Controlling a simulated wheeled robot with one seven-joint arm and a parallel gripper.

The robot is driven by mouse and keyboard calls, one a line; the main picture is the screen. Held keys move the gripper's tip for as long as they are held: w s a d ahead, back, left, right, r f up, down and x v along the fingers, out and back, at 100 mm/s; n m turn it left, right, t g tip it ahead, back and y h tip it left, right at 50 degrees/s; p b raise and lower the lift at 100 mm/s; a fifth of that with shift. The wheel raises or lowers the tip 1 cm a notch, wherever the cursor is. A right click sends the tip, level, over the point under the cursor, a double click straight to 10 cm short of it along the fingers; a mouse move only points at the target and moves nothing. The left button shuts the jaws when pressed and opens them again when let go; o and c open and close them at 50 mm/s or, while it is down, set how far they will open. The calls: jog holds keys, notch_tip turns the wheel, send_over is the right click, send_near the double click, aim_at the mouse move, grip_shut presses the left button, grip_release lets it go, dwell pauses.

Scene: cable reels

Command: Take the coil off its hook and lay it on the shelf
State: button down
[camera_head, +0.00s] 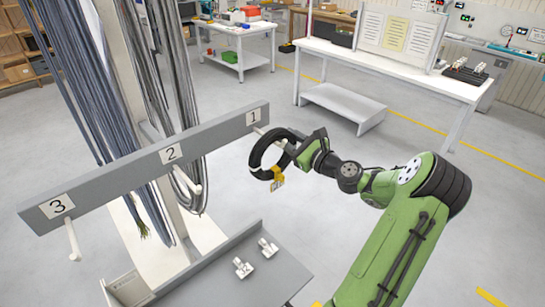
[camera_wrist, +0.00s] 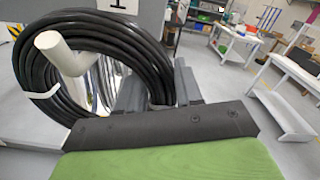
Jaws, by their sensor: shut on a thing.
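The black coil (camera_head: 254,158) is at hook 1, at the right end of the grey numbered bar (camera_head: 120,163). A yellow tag (camera_head: 278,175) hangs at its lower side. In the wrist view the coil (camera_wrist: 100,30) still surrounds the white hook (camera_wrist: 62,52), whose tip points towards the camera. My gripper (camera_head: 293,148) is shut on the right side of the coil; its fingers (camera_wrist: 155,92) show there in the wrist view. The grey shelf (camera_head: 205,287) is below the bar. Part of the hook is hidden behind the coil in the head view.
Two small white parts (camera_head: 243,267) (camera_head: 267,247) lie on the shelf. Hook 3 (camera_head: 72,240) is empty. Grey cable bundles (camera_head: 85,85) hang behind the bar. A white workbench (camera_head: 400,70) stands at the back right, with open floor between.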

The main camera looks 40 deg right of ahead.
jog(key=shift+r, duration=0.1)
jog(key=shift+r+p, duration=1.25)
jog(key=shift+p, duration=0.15)
jog(key=shift+r, duration=0.95)
jog(key=shift+a, duration=0.1)
jog(key=shift+s, duration=1.5)
jog(key=shift+s, duration=2.25)
